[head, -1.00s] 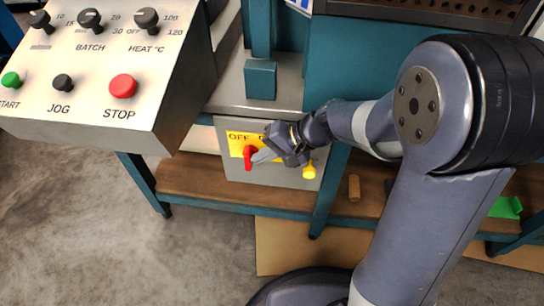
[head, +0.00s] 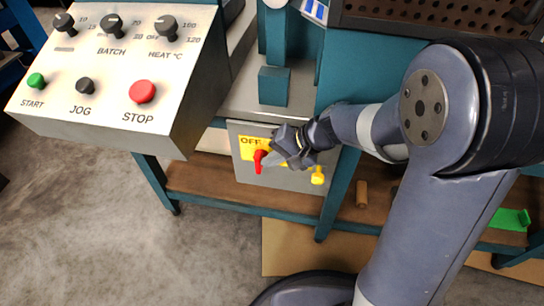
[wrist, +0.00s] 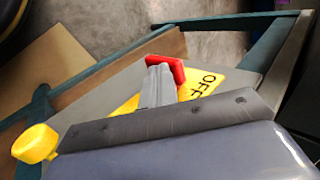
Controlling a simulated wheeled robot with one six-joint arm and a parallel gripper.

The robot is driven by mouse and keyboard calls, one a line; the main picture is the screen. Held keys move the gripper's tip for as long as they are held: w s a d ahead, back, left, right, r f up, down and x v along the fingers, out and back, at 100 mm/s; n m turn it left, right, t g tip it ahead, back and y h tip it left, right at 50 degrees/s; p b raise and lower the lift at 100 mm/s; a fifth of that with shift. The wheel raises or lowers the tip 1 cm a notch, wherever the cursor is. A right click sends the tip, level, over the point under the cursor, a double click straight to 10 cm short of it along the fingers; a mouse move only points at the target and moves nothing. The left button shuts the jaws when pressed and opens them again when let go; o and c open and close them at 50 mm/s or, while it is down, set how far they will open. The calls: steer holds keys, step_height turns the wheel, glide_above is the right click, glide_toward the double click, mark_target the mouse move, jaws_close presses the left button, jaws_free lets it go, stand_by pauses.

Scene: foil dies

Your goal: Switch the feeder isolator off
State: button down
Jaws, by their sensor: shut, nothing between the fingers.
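The feeder isolator is a grey box (head: 285,181) on the lower bench frame, with a yellow plate (head: 248,149) lettered OFF at its left. Its red handle (head: 258,162) hangs about straight down below the OFF lettering. The handle's red end (wrist: 168,66) also shows in the wrist view, beyond my fingertips. My gripper (head: 270,159) is shut and empty, just right of the handle, its tips at or against it; I cannot tell whether they touch. My gripper (wrist: 159,82) hides part of the plate, including any lettering right of OFF.
A yellow knob (head: 317,177) sticks out at the box's right. A sloped control panel (head: 110,115) with a red STOP button (head: 142,92) stands at upper left. A wooden shelf (head: 215,183) runs behind the box. The floor in front is clear.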

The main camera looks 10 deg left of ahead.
mark_target(258, 159)
steer(key=shift+a+r+h+p, duration=0.15)
steer(key=shift+r+h+p, duration=0.15)
steer(key=shift+p, duration=0.4)
steer(key=h+p, duration=0.1)
steer(key=p, duration=0.3)
steer(key=a+r+h+p, duration=0.1)
steer(key=h+p, duration=0.1)
steer(key=p, duration=0.2)
steer(key=h+p, duration=0.1)
steer(key=p, duration=0.3)
steer(key=shift+a+r+g, duration=0.2)
steer(key=shift+a+g, duration=0.1)
steer(key=shift+a, duration=0.1)
steer(key=a+h+p, duration=0.1)
steer(key=h+p, duration=0.1)
steer(key=p, duration=0.2)
steer(key=shift+w+p, duration=0.1)
steer(key=shift+p, duration=0.2)
steer(key=shift+a+f+p, duration=0.3)
steer(key=shift+a+p, duration=0.2)
steer(key=shift+a, duration=0.05)
steer(key=a, duration=0.1)
steer(key=a+f+b, duration=0.1)
steer(key=a+b, duration=0.1)
steer(key=shift+w+f, duration=0.15)
steer(key=shift+f, duration=0.25)
